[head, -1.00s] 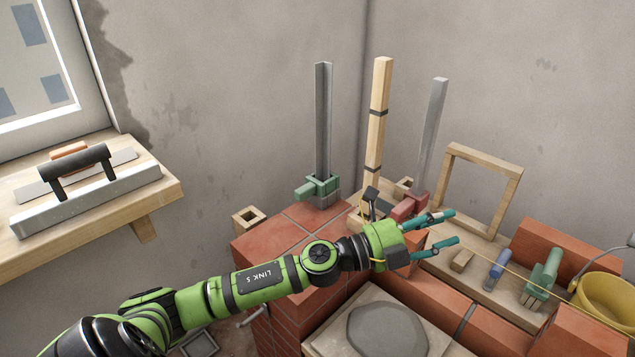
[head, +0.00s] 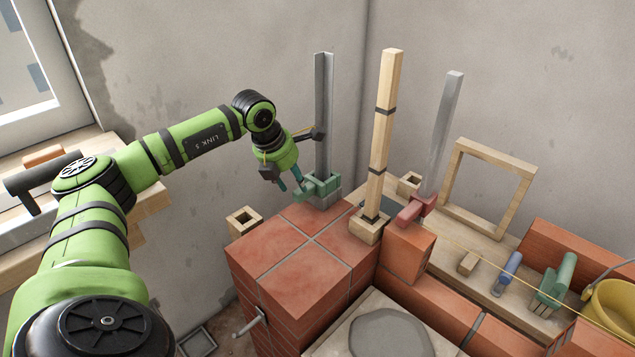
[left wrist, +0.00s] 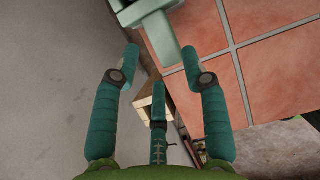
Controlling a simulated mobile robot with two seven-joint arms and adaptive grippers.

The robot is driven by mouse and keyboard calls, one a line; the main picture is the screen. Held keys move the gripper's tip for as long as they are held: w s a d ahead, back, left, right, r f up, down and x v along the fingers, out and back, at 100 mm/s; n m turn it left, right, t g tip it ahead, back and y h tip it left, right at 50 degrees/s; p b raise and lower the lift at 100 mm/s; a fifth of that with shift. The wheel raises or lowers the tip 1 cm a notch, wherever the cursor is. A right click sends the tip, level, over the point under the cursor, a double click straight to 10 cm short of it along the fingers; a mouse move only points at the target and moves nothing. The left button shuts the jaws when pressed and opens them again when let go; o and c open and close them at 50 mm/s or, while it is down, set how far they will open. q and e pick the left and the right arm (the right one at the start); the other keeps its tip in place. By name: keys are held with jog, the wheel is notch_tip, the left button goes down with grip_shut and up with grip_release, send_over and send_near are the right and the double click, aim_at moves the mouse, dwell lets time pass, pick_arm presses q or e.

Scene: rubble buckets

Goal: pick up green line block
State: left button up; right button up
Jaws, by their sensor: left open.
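The green line block (head: 326,183) sits at the foot of the grey metal angle post (head: 324,115), on the back corner of the red brick pier. One arm of it sticks out to the left. My left gripper (head: 290,183) is open, just left of and slightly above that arm, pointing down. In the left wrist view the pale green block (left wrist: 163,33) reaches in from the top, its end near the gap between my open teal fingers (left wrist: 160,55). Nothing is held between them. I cannot tell whether a finger touches the block. My right gripper is not in view.
A wooden post (head: 384,130) stands to the right, then a grey post with a red block (head: 417,208) at its foot. A hollow wooden block (head: 244,222) lies left of the brick pier (head: 310,262). The pier's tiled top is mostly clear.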

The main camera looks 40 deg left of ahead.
pick_arm(q)
jog(key=x, duration=0.3)
jog(key=shift+r, duration=0.1)
jog(key=shift+w+f, duration=0.15)
jog(key=shift+f, duration=0.25)
jog(key=c, duration=0.7)
jog(key=shift+c, duration=0.5)
jog(key=shift+r, duration=0.75)
notch_tip(320, 180, up, 9)
notch_tip(320, 180, up, 18)
jog(key=p, duration=0.3)
send_over(298, 189)
jog(key=shift+f, duration=0.2)
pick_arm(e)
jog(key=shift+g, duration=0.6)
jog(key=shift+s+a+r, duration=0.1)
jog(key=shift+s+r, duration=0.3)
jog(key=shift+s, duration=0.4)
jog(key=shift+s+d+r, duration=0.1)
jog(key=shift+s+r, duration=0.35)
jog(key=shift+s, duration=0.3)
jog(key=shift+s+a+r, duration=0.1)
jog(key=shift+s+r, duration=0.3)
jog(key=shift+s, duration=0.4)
